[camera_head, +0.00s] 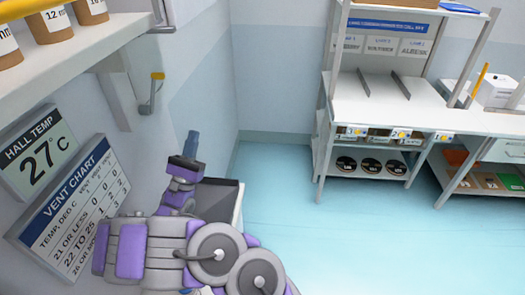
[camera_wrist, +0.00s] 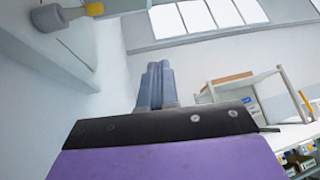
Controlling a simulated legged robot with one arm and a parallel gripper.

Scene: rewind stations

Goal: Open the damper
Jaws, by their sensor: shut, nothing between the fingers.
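A grey lever with a yellow end (camera_head: 156,77) is mounted on the left wall below the shelf; it looks like the damper's handle. In the wrist view a grey rod with a yellow end (camera_wrist: 94,8) shows at the top left, likely the same lever. My gripper (camera_head: 192,142) is shut and empty, pointing up, to the right of and below the lever and apart from it. Its closed fingers also show in the wrist view (camera_wrist: 156,84). The hall temperature sign (camera_head: 38,152) reads 27 °C. The vent chart (camera_head: 72,205) hangs beside it, its last row partly hidden by my arm.
A shelf (camera_head: 85,42) with rolls labelled by width juts out at the upper left, above the lever. A grey open bin (camera_head: 228,205) stands behind my arm. A white workbench (camera_head: 390,105) with shelves is at the right. The blue floor (camera_head: 290,215) between is clear.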

